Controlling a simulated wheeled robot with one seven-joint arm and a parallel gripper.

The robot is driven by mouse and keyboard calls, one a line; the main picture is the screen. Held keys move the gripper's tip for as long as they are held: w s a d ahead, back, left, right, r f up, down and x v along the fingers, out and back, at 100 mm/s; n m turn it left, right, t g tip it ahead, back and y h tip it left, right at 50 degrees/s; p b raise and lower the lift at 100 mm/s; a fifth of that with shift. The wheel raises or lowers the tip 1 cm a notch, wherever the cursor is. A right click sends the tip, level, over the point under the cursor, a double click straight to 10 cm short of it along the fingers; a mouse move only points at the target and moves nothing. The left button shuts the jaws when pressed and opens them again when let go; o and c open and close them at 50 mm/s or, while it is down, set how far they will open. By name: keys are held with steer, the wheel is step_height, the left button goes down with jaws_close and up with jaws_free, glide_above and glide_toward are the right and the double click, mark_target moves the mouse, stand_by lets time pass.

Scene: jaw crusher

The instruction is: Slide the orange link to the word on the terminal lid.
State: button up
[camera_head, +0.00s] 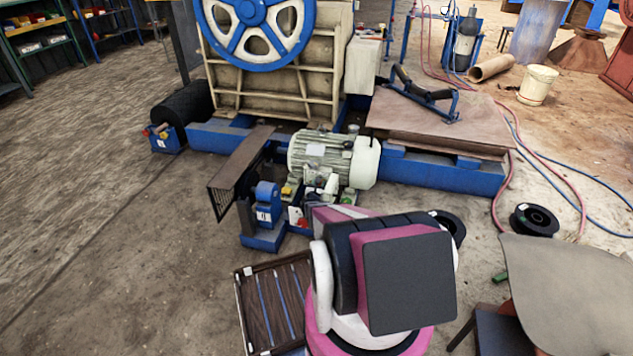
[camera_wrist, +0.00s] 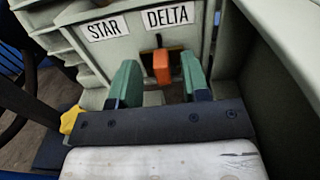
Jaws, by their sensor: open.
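The orange link (camera_wrist: 162,66) stands in a dark slot in the grey-green terminal lid (camera_wrist: 118,54), in the wrist view. It is below the DELTA label (camera_wrist: 168,17), to the right of the STAR label (camera_wrist: 108,27). My gripper (camera_wrist: 160,82) is open. Its two green fingertips are on either side of the link, with a visible gap on each side, and nothing is held. In the head view my arm covers the gripper, and I cannot make out the link there.
The ribbed motor (camera_head: 318,158) sits on a blue frame behind my arm. A yellow knob (camera_wrist: 70,120) is left of my gripper. A mesh guard (camera_head: 237,170) and a blue block (camera_head: 266,203) stand left of the motor. The floor at left is clear.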

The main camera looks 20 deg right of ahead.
mark_target(313, 177)
steer(key=shift+x, duration=0.8)
jaws_close()
steer(key=shift+w+a, duration=0.6)
steer(key=shift+a, duration=0.3)
steer(key=shift+w+a, duration=0.6)
steer(key=shift+a, duration=0.3)
jaws_free()
steer(key=shift+a, duration=0.1)
